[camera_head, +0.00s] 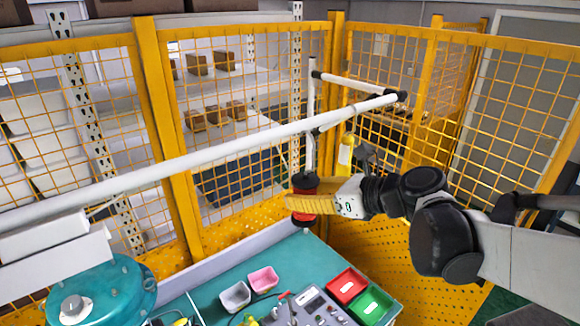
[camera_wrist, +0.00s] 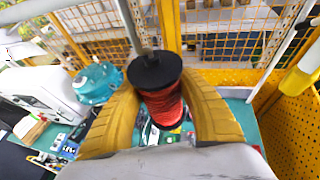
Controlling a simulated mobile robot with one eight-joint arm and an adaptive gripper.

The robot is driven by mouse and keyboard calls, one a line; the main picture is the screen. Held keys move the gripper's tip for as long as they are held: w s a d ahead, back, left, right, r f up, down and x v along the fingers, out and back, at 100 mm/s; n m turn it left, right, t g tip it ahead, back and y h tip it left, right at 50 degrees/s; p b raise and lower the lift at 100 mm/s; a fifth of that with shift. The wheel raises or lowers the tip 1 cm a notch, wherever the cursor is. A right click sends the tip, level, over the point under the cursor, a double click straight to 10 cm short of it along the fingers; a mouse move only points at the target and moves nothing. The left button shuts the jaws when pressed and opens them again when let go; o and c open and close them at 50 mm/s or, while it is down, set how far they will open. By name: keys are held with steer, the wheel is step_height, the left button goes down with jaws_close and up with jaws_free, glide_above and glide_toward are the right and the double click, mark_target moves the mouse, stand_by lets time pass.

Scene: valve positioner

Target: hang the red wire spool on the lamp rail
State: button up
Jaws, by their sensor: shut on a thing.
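The red wire spool (camera_head: 304,207), with black end discs, is upright between the fingers of my gripper (camera_head: 308,203). In the wrist view the yellow fingers of my gripper (camera_wrist: 160,112) are shut on both sides of the spool (camera_wrist: 162,100). The white lamp rail (camera_head: 230,143) crosses the head view from lower left to a black joint at upper right. The spool is below the rail in that picture. A pale upright rod (camera_head: 309,152) shows directly above the spool; I cannot tell whether it touches it.
A yellow lamp-like item (camera_head: 347,150) hangs from the rail to the right of the spool. A teal table (camera_head: 213,275) below carries grey, pink, red and green bins and a round teal housing (camera_head: 100,292). Yellow mesh fencing (camera_head: 163,110) stands behind.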

steer(key=w+a+f+b, duration=0.2)
steer(key=w+a, duration=0.4)
steer(key=w, duration=0.3)
steer(key=shift+b, duration=0.3)
stand_by(0.5)
steer(key=shift+a+f, duration=0.1)
steer(key=o, duration=1.5)
